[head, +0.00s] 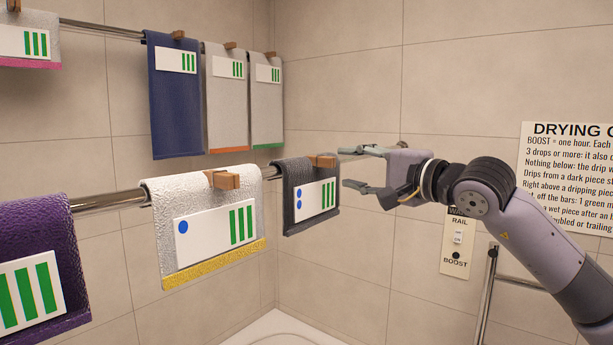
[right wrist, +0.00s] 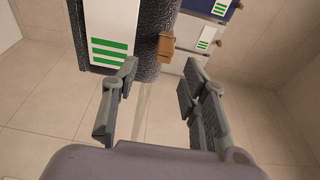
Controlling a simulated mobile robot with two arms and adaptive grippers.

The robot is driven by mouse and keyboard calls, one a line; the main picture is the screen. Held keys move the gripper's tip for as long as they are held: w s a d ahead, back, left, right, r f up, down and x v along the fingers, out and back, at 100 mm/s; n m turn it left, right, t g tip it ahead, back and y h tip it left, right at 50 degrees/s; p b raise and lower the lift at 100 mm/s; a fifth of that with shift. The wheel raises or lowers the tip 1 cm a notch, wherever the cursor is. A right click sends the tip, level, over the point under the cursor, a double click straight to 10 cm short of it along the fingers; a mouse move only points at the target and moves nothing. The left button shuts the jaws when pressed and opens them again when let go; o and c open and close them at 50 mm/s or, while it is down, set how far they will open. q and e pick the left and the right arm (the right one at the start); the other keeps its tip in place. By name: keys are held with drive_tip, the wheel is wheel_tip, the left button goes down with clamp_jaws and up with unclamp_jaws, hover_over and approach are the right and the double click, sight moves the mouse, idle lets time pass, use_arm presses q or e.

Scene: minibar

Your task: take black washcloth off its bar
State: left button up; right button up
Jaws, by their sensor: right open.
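The black washcloth (head: 291,212) hangs over the right end of the lower bar (head: 108,201). It carries a white card with green bars and two blue dots. A wooden clip (head: 323,160) sits on its top edge. My right gripper (head: 345,168) is open just right of the cloth, its fingertips pointing left toward the clip. In the right wrist view, the black washcloth (right wrist: 146,42) and the clip (right wrist: 166,47) lie beyond the open fingers (right wrist: 158,78), with nothing between them. I cannot tell whether the upper fingertip touches the clip. My left gripper is out of view.
A white towel with a yellow hem (head: 172,270) and a purple towel (head: 38,230) share the lower bar. Navy (head: 175,115) and grey (head: 222,118) towels hang above. A rail switch panel (head: 458,243) and a drying sign (head: 565,180) are on the right wall.

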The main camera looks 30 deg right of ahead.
sight(334, 163)
drive_tip(key=w+p, duration=0.2)
drive_tip(key=w, duration=0.1)
drive_tip(key=w+a+p, duration=0.1)
drive_tip(key=shift+w+r+p, duration=0.2)
drive_tip(key=shift+r+p, duration=0.15)
drive_tip(key=shift+w+a+f, duration=0.15)
drive_tip(key=shift+w+f, duration=0.05)
drive_tip(key=shift+w, duration=0.2)
drive_tip(key=shift+s, duration=0.15)
drive_tip(key=shift+c, duration=0.7)
clamp_jaws()
